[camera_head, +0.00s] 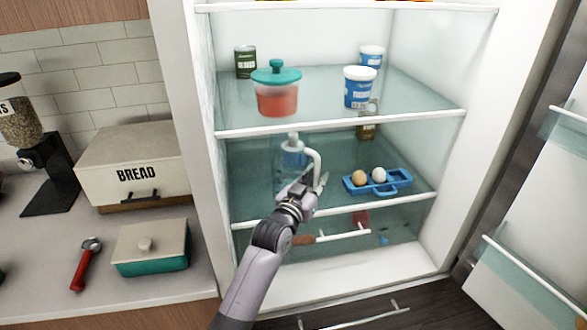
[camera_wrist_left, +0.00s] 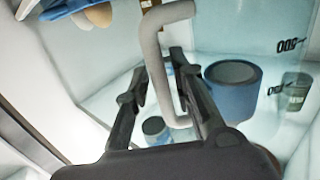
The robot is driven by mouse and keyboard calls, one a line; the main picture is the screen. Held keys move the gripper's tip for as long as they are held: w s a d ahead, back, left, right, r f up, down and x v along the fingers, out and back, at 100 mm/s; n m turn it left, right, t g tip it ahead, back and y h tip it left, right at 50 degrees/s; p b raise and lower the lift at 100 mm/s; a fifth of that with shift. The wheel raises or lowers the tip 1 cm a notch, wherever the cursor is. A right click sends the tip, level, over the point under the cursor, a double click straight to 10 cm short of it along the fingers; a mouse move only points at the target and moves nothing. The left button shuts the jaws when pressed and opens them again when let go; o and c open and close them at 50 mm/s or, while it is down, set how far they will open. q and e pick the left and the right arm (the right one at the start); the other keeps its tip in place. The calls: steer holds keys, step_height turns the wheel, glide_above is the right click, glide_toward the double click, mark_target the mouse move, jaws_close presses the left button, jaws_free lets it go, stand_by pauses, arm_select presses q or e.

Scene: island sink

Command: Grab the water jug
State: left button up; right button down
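The water jug (camera_head: 290,160) stands on the fridge's middle shelf, clear with a white top and a white loop handle (camera_head: 314,165). My left gripper (camera_head: 309,186) is at the handle, in front of the jug's right side, and hides part of its lower body. In the left wrist view, the white handle (camera_wrist_left: 167,75) runs between the two dark fingers of the left gripper (camera_wrist_left: 160,75). The fingers are apart, with a gap visible beside the handle. The jug's clear wall with printed marks (camera_wrist_left: 289,46) fills the right side. My right gripper is not in view.
A blue egg tray (camera_head: 396,187) with two eggs sits right of the jug. A red container with a teal lid (camera_head: 276,98) and blue-white tubs (camera_head: 359,88) stand on the shelf above. The open fridge door (camera_head: 540,215) is at the right; a bread box (camera_head: 135,165) is at left.

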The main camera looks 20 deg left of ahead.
arm_select(q)
steer(key=shift+w, duration=0.4)
steer(key=shift+c, duration=0.6)
jaws_close()
steer(key=shift+r, duration=0.1)
